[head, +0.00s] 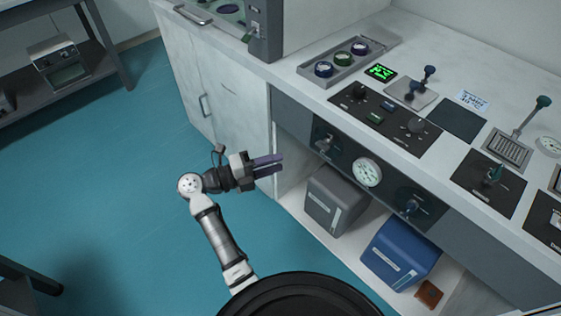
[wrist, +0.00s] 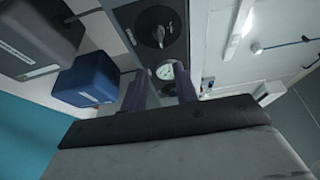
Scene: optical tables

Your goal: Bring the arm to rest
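My arm reaches out over the teal floor in front of the white bench (head: 290,70). My gripper (head: 279,163) is held level with the bench's front, beside the cabinet doors and the dark control panel (head: 385,180). Its two purple fingers point right toward the bench. In the wrist view the fingers of my gripper (wrist: 159,88) stand apart, with the round gauge (wrist: 165,72) visible beyond the gap. Nothing is seen between them. In the head view the gauge (head: 367,172) is right of the fingertips, apart from them.
A grey box (head: 333,200) and a blue box (head: 400,254) stand on the low shelf under the panel. A tray of round pots (head: 345,64) and several control plates lie on the bench top. A dark rack (head: 95,70) stands far left. The floor (head: 100,170) between is clear.

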